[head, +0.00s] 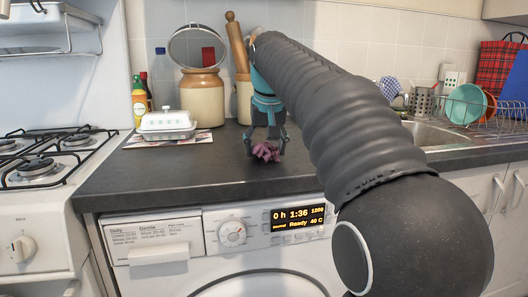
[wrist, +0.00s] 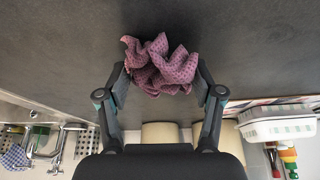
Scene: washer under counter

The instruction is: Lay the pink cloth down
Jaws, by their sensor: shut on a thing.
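The pink cloth (head: 267,152) is a crumpled, dotted, purplish-pink bundle. In the head view it is at the tips of my gripper (head: 266,146), low over the dark countertop (head: 200,165). In the wrist view the cloth (wrist: 160,66) sits between the two fingertips of my gripper (wrist: 160,82), which are shut on it. The cloth is at or just above the counter surface; I cannot tell whether it touches. My arm hides part of the counter to the right.
A white lidded box (head: 166,124) stands left on the counter. Stoneware jars (head: 203,97) and bottles (head: 139,102) stand behind. A gas hob (head: 45,155) is at the left, a sink (head: 440,134) and dish rack (head: 500,108) at the right. The washer (head: 230,235) is below; counter around the cloth is clear.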

